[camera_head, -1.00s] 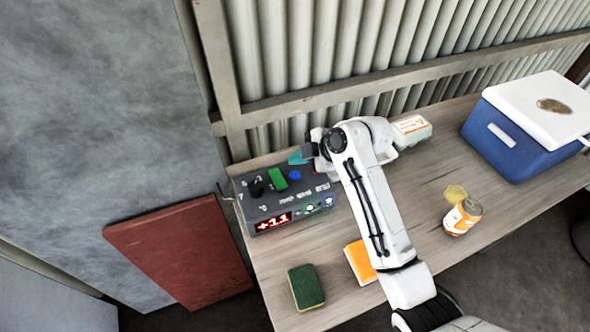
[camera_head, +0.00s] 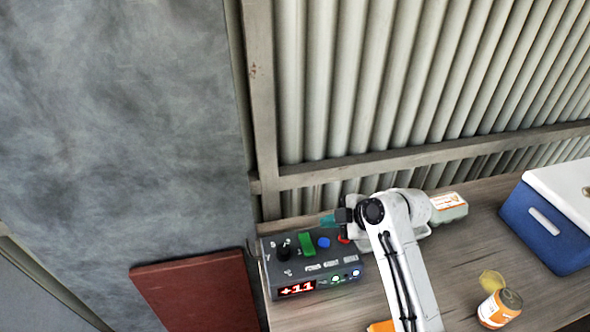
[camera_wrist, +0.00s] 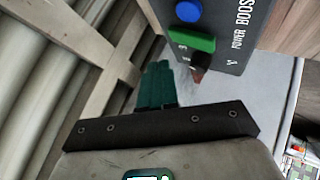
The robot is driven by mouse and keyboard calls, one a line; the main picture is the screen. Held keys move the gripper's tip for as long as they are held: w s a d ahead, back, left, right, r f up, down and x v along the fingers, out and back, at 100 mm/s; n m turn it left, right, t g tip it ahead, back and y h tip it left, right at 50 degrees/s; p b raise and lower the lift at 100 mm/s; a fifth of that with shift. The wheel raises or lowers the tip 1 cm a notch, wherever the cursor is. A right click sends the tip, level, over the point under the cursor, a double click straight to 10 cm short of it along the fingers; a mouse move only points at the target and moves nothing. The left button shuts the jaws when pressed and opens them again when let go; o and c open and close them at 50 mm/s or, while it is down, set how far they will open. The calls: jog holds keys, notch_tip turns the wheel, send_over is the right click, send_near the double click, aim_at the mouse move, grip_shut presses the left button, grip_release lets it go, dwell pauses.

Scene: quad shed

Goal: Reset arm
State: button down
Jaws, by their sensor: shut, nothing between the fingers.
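My gripper (camera_head: 329,221) is shut and empty, its teal fingertips together. It is above the back edge of a dark grey control box (camera_head: 268,272) on the bench, just behind the blue button (camera_head: 323,242). In the wrist view the teal fingers (camera_wrist: 157,84) point toward the box (camera_wrist: 236,45), with no contact visible. A red button (camera_head: 344,239) is partly hidden by my arm.
The wooden bench (camera_head: 455,262) holds a bottle (camera_head: 448,208) behind my arm, an orange-and-white can (camera_head: 499,309) and a blue cooler (camera_head: 545,228) at right. An orange sponge edge (camera_head: 381,326) shows at the bottom. A corrugated wall (camera_head: 400,90) stands close behind.

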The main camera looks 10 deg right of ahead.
jog(key=shift+s+a+f, duration=0.1)
jog(key=shift+s+f, duration=0.05)
jog(key=shift+s, duration=0.1)
jog(key=s+d+f+m+g+h, duration=0.2)
jog(key=s+m, duration=0.4)
jog(key=s, duration=0.6)
jog(key=s+d+f+m+g+h, duration=0.2)
jog(key=s+m, duration=0.4)
jog(key=s, duration=0.6)
jog(key=s+d+f+m+g+h, duration=0.1)
jog(key=s+f+m, duration=0.4)
jog(key=s, duration=0.8)
jog(key=d+m+h, duration=0.1)
jog(key=d, duration=0.1)
jog(key=shift+d+f+g, duration=0.3)
jog(key=shift+g, duration=0.1)
